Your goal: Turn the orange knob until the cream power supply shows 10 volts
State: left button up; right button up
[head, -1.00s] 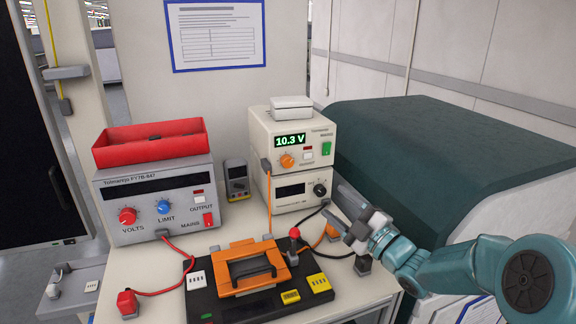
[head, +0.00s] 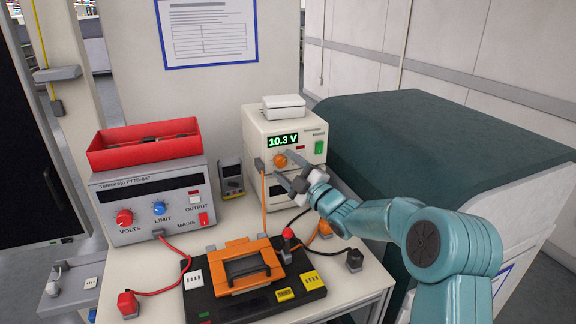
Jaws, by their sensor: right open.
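I cannot tell whether a finger touches the knob. My left gripper is not in view.
A grey supply (head: 151,205) with a red tray (head: 145,155) on it stands at the left. A black board with an orange clamp (head: 246,268) lies in front. Cables cross the bench. A green-covered block (head: 420,150) fills the right side.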

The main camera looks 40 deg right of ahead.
jog(key=shift+c, duration=0.2)
jog(key=c, duration=1)
jog(key=shift+f+n+b, duration=0.1)
jog(key=shift+n+b, duration=0.4)
jog(key=shift+b, duration=0.65)
jog(key=shift+r, duration=0.2)
jog(key=o, duration=1)
jog(key=shift+o, duration=0.2)
